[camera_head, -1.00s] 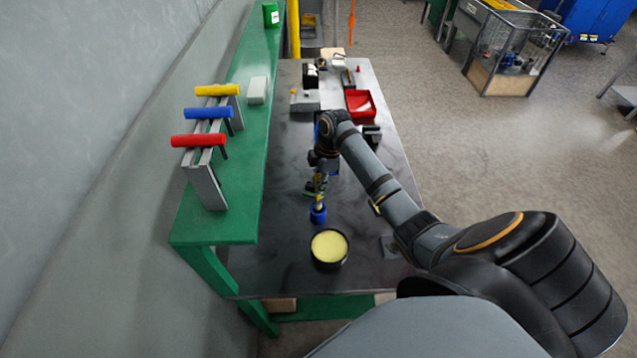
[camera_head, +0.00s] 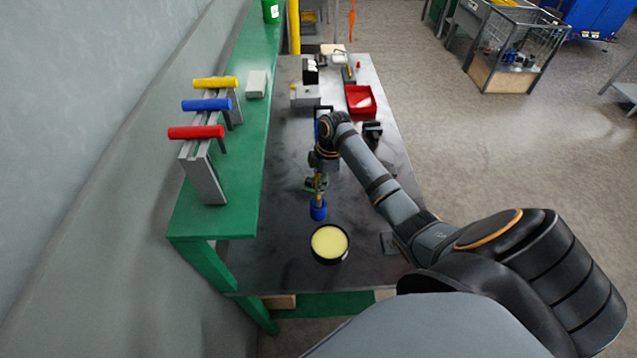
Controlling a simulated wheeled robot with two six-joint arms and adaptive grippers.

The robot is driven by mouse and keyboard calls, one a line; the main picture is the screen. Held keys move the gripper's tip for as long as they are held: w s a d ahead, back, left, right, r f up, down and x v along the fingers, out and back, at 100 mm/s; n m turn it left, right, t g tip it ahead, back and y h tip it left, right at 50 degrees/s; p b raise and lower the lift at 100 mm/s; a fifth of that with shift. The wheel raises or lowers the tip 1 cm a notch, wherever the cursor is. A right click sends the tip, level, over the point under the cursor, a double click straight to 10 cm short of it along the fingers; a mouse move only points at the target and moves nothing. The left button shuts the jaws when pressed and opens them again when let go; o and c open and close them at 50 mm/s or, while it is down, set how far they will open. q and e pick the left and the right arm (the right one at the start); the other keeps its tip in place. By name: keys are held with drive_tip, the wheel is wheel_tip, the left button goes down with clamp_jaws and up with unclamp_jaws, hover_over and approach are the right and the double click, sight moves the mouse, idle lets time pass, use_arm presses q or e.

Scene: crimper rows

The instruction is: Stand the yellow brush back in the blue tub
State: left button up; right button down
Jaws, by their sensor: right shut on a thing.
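The blue tub (camera_head: 318,211) is a small upright cup on the dark bench top, just behind a black round dish with a yellow pad. The yellow brush (camera_head: 318,190) shows as a thin yellow piece right above the tub's mouth. My right gripper (camera_head: 317,182) is shut on the brush and partly hides it. The brush's lower end meets the tub's opening in the picture; I cannot tell how deep inside it is. My left gripper is not in view.
The black dish with the yellow pad (camera_head: 329,243) stands just in front of the tub. A green shelf (camera_head: 233,190) with red, blue and yellow handled tools runs along the left. A red tray (camera_head: 360,100) and small items stand farther back. The front right bench is mostly clear.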

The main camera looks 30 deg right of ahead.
sight(315, 202)
drive_tip(key=shift+f+b, duration=0.9)
drive_tip(key=shift+f, duration=0.9)
drive_tip(key=c, duration=1.2)
unclamp_jaws()
drive_tip(key=shift+o, duration=0.2)
wheel_tip(315, 202, up, 12)
drive_tip(key=d, duration=0.2)
drive_tip(key=shift+s+f, duration=0.15)
drive_tip(key=shift+s, duration=0.2)
drive_tip(key=shift+d, duration=0.1)
